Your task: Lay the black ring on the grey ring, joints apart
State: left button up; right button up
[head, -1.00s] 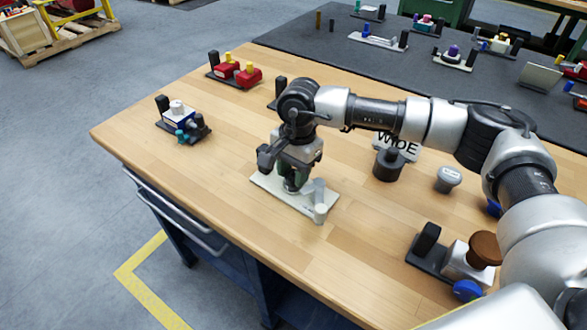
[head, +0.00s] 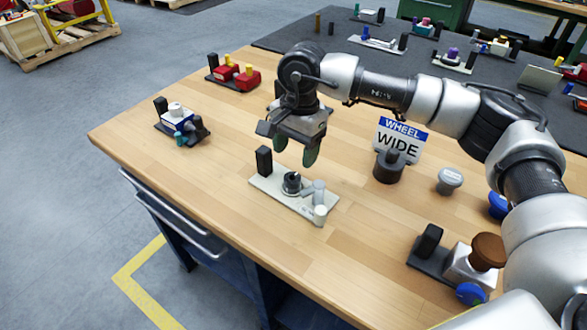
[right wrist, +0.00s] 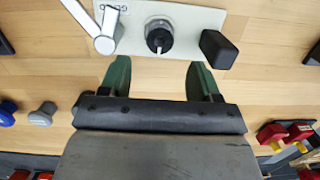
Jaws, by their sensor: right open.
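The pale plate (head: 268,190) lies on the wooden bench. On its middle stands a small dark round part (head: 292,183) with a post in its centre; it also shows in the right wrist view (right wrist: 159,38). A black ring shape seems to sit around the post there; I cannot make out a separate grey ring or any ring joints. My right gripper (head: 297,152) is open and empty, just above and behind the round part, not touching it. In the right wrist view its two green fingers (right wrist: 159,66) are wide apart. My left gripper is not in view.
The plate also carries a black block (head: 264,161) and a grey cylinder with an arm (head: 320,213). Bench in front of the plate is clear.

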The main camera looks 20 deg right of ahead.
jog(key=r, duration=0.6)
jog(key=shift+w+d, duration=0.2)
jog(key=shift+d, duration=0.05)
